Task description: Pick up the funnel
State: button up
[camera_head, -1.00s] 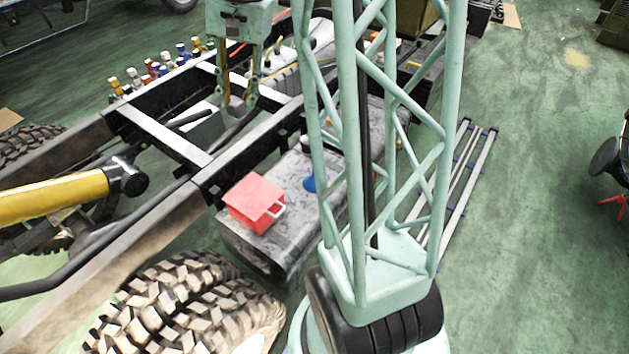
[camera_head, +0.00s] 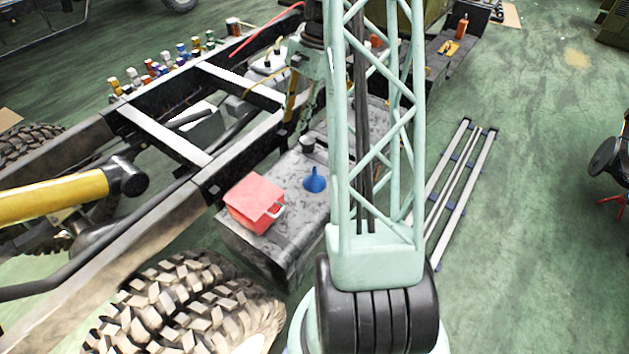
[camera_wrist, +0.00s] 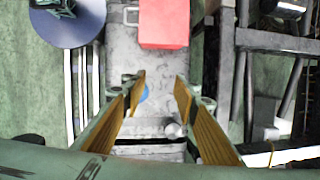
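The blue funnel (camera_head: 315,181) stands spout up on the grey mottled tank, beside the red box. In the wrist view the funnel (camera_wrist: 144,94) is a small blue patch near the left fingertip, partly hidden by that finger. My gripper (camera_head: 296,126) is above the tank's far end, behind the funnel in the head view. Its two fingers (camera_wrist: 160,83) are spread apart with nothing between them. The tank's surface shows below, apart from the fingertips.
The red box (camera_head: 256,203) with a handle sits close to the funnel on the tank (camera_head: 285,240). A dark cap (camera_head: 307,144) rises from the tank. The chassis rail (camera_head: 240,160) runs along its left side. Silver rails (camera_head: 462,185) lie on the floor at right.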

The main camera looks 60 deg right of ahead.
aim_at(315, 169)
jog(key=s+d+f+m, duration=0.2)
jog(key=s+d+f, duration=0.1)
jog(key=f, duration=0.3)
jog(key=s+d+f+m, duration=0.2)
jog(key=s+d+f, duration=0.2)
jog(key=d+f, duration=0.1)
jog(key=shift+d+f+t+y, duration=0.3)
jog(key=shift+f+y, duration=0.1)
jog(key=shift+f, duration=0.25)
jog(key=shift+f, duration=0.1)
jog(key=shift+b+x, duration=0.6)
jog(key=shift+x, duration=3.65)
jog(key=shift+b+x, duration=0.6)
jog(key=shift+x, duration=2)
jog(key=shift+s, duration=0.2)
jog(key=shift+c, duration=0.5)
